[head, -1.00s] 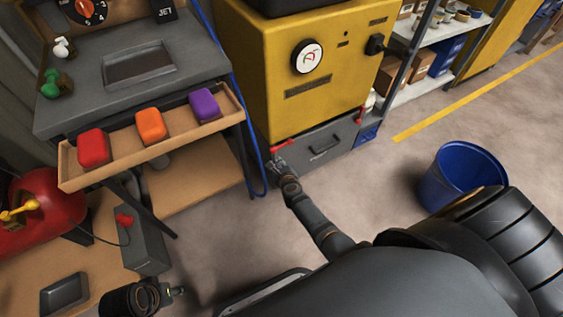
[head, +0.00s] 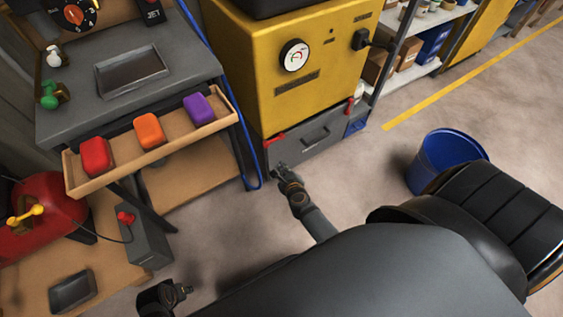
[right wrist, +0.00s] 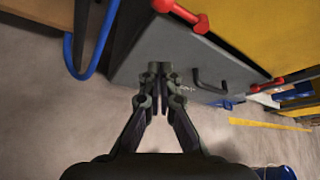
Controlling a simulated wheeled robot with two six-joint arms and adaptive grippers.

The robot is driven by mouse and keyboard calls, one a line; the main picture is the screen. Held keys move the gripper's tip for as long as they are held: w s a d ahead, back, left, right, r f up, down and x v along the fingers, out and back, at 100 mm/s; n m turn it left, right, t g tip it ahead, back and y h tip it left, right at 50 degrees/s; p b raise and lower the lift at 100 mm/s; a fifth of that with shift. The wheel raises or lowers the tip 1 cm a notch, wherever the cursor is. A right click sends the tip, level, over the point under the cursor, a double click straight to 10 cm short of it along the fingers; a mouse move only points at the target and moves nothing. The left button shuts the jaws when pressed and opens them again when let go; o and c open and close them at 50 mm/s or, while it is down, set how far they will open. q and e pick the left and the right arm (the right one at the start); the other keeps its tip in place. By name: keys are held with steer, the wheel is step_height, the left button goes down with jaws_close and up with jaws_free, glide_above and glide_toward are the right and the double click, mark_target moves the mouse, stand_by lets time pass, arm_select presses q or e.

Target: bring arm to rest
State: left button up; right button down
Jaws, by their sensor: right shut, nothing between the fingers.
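My right gripper (head: 280,172) is shut and empty in the head view. It is in front of the lower left of the grey drawer (head: 302,150) under the yellow machine, seemingly clear of it. In the right wrist view its fingers (right wrist: 157,70) meet at the tips, with the grey drawer front (right wrist: 185,60) and its dark handle (right wrist: 208,82) beyond. My left gripper (head: 184,290) shows small at the bottom left of the head view; its fingers are too small to read.
A yellow machine (head: 310,90) stands ahead, with red latches at the drawer's top corners. A wooden tray (head: 190,137) holds red, orange and purple blocks. A blue hose (head: 244,150) hangs beside the machine. A blue bin (head: 437,165) stands on the right; open floor lies between.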

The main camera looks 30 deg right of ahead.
stand_by(0.4)
steer(key=s+a+f+n+g+y, duration=0.3)
steer(key=s+a+n+y, duration=0.4)
steer(key=n, duration=1.1)
steer(key=s+d+f+n+g+h, duration=0.1)
steer(key=s+f+n+g+h, duration=0.1)
steer(key=s+f+n+g, duration=0.4)
steer(key=s+d+r+n+g+h+p, duration=0.1)
steer(key=s+d+r+n+g+h, duration=0.15)
steer(key=s+d+n, duration=0.65)
arm_select(q)
steer(key=s+a+r+p, duration=0.1)
steer(key=s+r+p, duration=0.1)
steer(key=s+p, duration=0.6)
steer(key=s+a+r+p, duration=0.2)
steer(key=s+p, duration=0.6)
steer(key=p, duration=0.6)
steer(key=shift+s+r, duration=0.4)
steer(key=shift+r, duration=0.35)
arm_select(e)
steer(key=s+r, duration=0.2)
steer(key=s, duration=0.6)
steer(key=s+r+m, duration=0.1)
steer(key=s+r, duration=0.1)
steer(key=s, duration=0.7)
steer(key=shift+d+h, duration=0.25)
steer(key=shift+h, duration=0.1)
arm_select(q)
steer(key=shift+d, duration=0.1)
